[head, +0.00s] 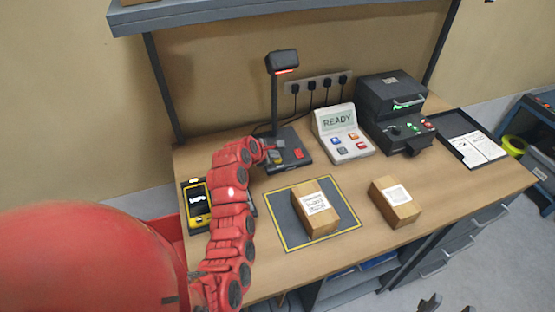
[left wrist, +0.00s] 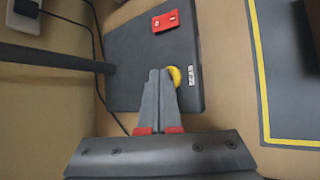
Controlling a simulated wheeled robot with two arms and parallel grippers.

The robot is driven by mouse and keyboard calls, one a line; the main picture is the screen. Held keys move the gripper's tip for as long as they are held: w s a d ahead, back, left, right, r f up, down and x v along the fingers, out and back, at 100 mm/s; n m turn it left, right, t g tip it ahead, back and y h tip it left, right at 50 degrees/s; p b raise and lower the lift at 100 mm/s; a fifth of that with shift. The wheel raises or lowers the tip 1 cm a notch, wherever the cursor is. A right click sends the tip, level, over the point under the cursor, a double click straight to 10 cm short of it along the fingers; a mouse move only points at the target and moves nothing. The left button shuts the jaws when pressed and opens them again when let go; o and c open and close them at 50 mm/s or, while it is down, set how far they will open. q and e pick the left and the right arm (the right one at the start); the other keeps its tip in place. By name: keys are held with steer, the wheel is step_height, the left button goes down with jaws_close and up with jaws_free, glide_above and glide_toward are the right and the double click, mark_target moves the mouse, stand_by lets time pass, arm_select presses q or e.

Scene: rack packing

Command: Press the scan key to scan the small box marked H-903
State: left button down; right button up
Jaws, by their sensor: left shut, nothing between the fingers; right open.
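The scanner stand has a dark base (head: 297,154) with a red key (head: 298,154) and a yellow key (left wrist: 175,76). A small white label sits beside the yellow key. My left gripper (head: 274,156) is shut and empty over the base. In the left wrist view its fingertips (left wrist: 160,74) overlap the left part of the yellow key; I cannot tell whether they touch it. A small brown box (head: 313,220) with a printed label lies on the yellow-bordered mat (head: 285,233) under the scanner side; its marking is too small to read. My right gripper (head: 448,305) is open, at the bottom edge.
A second brown box (head: 394,213) lies right of the mat. A console (head: 341,136) shows READY, with a dark printer-like machine (head: 392,105) beside it. A yellow handheld device (head: 196,203) lies left of my left arm. The scanner head (head: 283,61) glows red above.

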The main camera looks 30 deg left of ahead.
mark_target(275, 161)
arm_select(q)
steer(key=shift+f, duration=0.2)
stand_by(0.5)
steer(key=shift+r+p, duration=0.5)
steer(key=shift+r, duration=0.3)
steer(key=shift+r+p, duration=1.5)
steer(key=shift+r, duration=1.05)
steer(key=shift+f, duration=0.15)
